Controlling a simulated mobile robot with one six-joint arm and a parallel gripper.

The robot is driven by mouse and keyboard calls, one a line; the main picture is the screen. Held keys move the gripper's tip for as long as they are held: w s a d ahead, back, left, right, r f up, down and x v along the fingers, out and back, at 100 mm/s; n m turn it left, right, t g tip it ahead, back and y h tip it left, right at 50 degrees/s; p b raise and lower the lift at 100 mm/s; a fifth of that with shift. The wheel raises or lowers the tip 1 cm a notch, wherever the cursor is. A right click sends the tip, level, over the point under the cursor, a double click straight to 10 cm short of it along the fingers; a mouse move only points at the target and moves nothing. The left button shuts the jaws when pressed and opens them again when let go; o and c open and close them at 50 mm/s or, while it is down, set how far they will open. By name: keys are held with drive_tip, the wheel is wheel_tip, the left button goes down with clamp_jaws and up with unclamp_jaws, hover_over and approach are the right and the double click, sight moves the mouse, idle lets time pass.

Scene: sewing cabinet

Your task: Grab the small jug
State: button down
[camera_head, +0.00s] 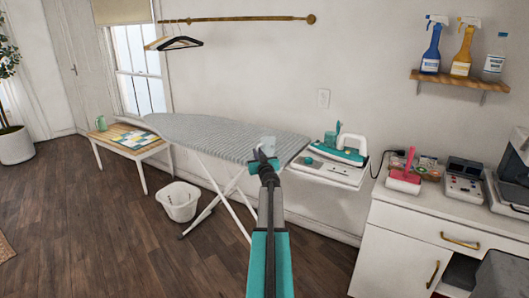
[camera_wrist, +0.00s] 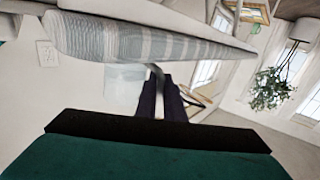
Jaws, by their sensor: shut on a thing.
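The small jug (camera_head: 268,145) looks clear and pale, and shows at the tip of my gripper (camera_head: 264,157) in the head view, in front of the grey striped ironing board. In the wrist view a see-through pale shape, the jug (camera_wrist: 122,88), is beside the dark fingers of my gripper (camera_wrist: 160,85). My gripper is shut on the jug. The fingers hide part of it, and its outline is faint against the board and wall.
The ironing board (camera_head: 215,137) spans the middle, with a teal iron (camera_head: 338,150) at its right end. A white basket (camera_head: 179,201) is on the floor. A low table (camera_head: 125,148) is at the left; a white cabinet (camera_head: 405,240) is at the right. The floor at front left is clear.

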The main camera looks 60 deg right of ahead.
drive_tip(key=shift+r, duration=0.4)
drive_tip(key=shift+r, duration=1.35)
drive_tip(key=w+a+r+b+v, duration=0.1)
drive_tip(key=b+v, duration=0.2)
drive_tip(key=v, duration=1.2)
drive_tip(key=shift+a+r+b, duration=0.3)
drive_tip(key=shift+a+b, duration=0.05)
drive_tip(key=shift+a, duration=0.05)
drive_tip(key=shift+s+a, duration=0.1)
idle(0.8)
